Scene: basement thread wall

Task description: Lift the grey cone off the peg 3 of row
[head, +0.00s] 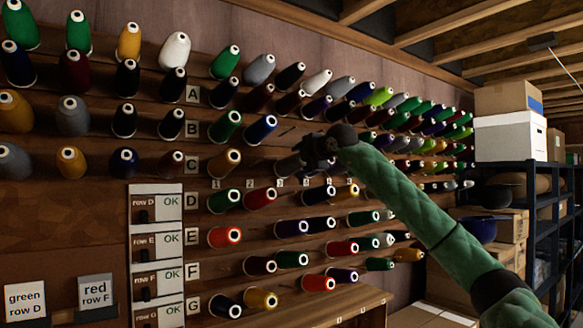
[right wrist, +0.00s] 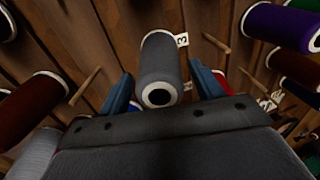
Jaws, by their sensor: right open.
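In the right wrist view, a grey cone (right wrist: 160,62) with a white end ring around a dark hole points toward the camera. A white tag with the number 3 (right wrist: 182,40) is on the wall next to it. My right gripper (right wrist: 163,90) is open, with one blue finger on each side of the cone. Small gaps seem to show between fingers and cone, but contact is hard to judge. In the head view my right gripper (head: 305,155) is at the thread wall near row C, and it hides much of what is there. My left gripper is not in view.
Several coloured cones crowd the rows around, such as an orange one (head: 224,162) and a blue one (head: 260,129). A purple cone (right wrist: 281,27) and a dark red cone (right wrist: 30,108) flank the gripper. Bare wooden pegs (right wrist: 84,87) stick out nearby. A dark shelf (head: 536,200) stands right.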

